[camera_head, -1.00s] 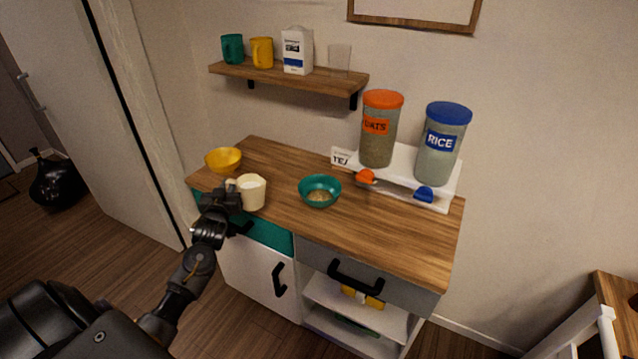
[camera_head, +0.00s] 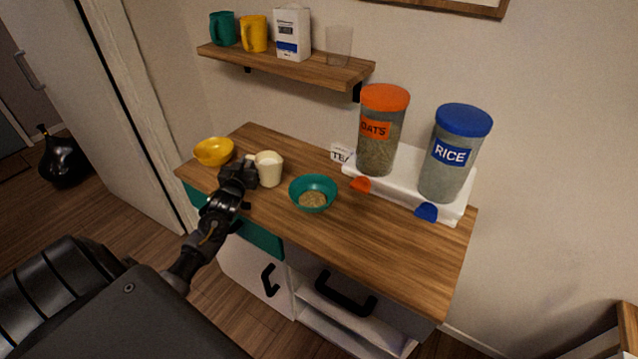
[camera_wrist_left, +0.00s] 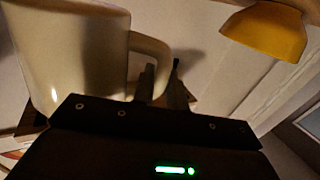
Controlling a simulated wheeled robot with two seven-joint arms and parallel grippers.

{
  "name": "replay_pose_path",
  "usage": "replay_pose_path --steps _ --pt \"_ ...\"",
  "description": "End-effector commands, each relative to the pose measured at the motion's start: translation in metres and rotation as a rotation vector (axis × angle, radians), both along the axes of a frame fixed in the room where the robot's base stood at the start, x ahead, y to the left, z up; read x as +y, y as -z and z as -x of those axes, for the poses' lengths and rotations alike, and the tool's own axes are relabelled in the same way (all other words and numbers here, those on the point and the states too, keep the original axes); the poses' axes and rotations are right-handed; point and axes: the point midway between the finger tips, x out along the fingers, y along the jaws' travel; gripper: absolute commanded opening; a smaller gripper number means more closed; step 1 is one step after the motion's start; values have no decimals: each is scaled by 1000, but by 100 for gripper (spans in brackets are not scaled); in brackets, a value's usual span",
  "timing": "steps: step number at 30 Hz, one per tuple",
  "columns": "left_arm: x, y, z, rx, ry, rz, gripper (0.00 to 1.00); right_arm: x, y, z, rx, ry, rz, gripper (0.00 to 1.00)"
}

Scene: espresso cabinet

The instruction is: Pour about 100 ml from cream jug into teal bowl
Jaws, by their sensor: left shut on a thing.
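The cream jug (camera_head: 269,170) is over the left part of the wooden counter, nearly upright, with pale contents showing at its top. My left gripper (camera_head: 250,172) is shut on its handle. In the left wrist view the jug (camera_wrist_left: 70,60) fills the upper left, and its handle (camera_wrist_left: 152,48) runs down to the fingers (camera_wrist_left: 160,85). The teal bowl (camera_head: 328,185) stands on the counter just right of the jug and holds some grainy, brownish contents. I cannot tell whether the jug touches the counter. My right gripper is not in view.
A yellow bowl (camera_head: 214,152) stands left of the jug. An oats dispenser (camera_head: 378,140) and a rice dispenser (camera_head: 452,160) stand on a white stand at the right back. A shelf (camera_head: 290,66) with mugs, a carton and a glass hangs above. The counter's right front (camera_head: 400,255) is clear.

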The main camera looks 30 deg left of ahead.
Motion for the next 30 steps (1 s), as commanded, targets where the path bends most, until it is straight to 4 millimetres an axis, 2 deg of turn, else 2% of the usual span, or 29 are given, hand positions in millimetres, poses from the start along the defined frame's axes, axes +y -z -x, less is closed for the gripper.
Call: replay_pose_path --steps 11,30 --pt "9 0 10 3 -18 -6 0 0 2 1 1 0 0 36" --pt "-19 -2 1 77 -13 -260 0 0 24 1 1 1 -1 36"
